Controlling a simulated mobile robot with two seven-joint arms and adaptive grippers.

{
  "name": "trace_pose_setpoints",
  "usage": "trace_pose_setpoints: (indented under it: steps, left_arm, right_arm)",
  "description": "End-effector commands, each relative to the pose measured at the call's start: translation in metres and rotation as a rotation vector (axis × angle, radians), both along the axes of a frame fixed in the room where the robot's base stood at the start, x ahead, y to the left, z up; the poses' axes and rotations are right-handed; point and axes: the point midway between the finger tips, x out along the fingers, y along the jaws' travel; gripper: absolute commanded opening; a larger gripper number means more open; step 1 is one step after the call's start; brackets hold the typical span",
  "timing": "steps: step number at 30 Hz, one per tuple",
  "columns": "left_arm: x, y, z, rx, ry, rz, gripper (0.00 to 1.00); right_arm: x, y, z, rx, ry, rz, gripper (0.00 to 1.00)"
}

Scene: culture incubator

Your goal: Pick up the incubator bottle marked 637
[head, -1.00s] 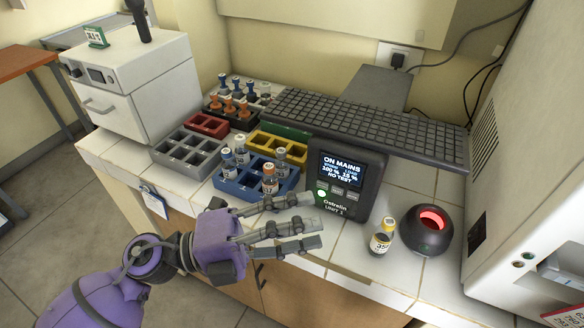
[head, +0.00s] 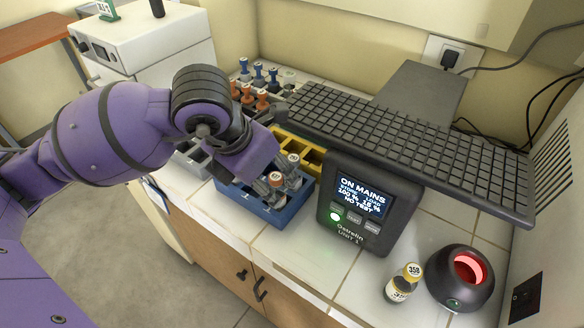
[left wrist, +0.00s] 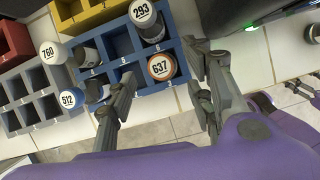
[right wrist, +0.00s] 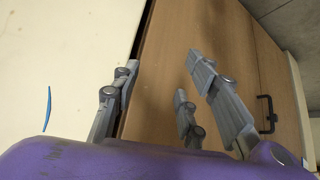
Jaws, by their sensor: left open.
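The bottle marked 637 (left wrist: 161,68) has an orange-ringed cap and stands in the front right part of the blue rack (left wrist: 178,58). In the head view its orange cap (head: 275,179) shows just beside my left fingers. My left gripper (left wrist: 168,78) is open over the rack's front edge, with fingers on both sides of the bottle in the left wrist view. I cannot tell whether they touch it. In the head view my left gripper (head: 285,182) is partly hidden by its own wrist. My right gripper (right wrist: 160,82) is open and empty, facing a wooden cabinet door.
Bottles 293 (left wrist: 143,14), 512 (left wrist: 72,99) and 760 (left wrist: 50,52) stand nearby. The Ostrelin unit (head: 365,205) stands close on the right. Another bottle (head: 404,283) stands by a round red-lit device (head: 461,282). A yellow rack (head: 298,148) lies behind.

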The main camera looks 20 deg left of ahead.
Motion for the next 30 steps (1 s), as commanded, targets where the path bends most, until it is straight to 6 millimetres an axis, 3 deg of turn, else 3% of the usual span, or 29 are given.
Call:
trace_pose_setpoints:
  steps: [7, 16, 26, 30]
  left_arm:
    - [0.01, -0.006, -0.033, -0.003, 0.001, 0.0, 0.48]
    - [0.012, -0.006, -0.037, -0.002, 0.0, -0.001, 0.46]
    - [0.012, -0.006, -0.037, -0.002, 0.001, -0.001, 0.03]
    - [0.012, -0.006, -0.037, -0.002, 0.0, -0.001, 0.02]
  right_arm:
    - [0.005, 0.0, 0.005, 0.002, -0.012, -0.001, 0.4]
    - [0.007, 0.001, 0.006, 0.002, -0.016, 0.0, 0.4]
    - [0.007, 0.001, 0.005, 0.003, -0.016, 0.001, 0.4]
    - [0.007, 0.001, 0.005, 0.003, -0.016, 0.001, 0.4]
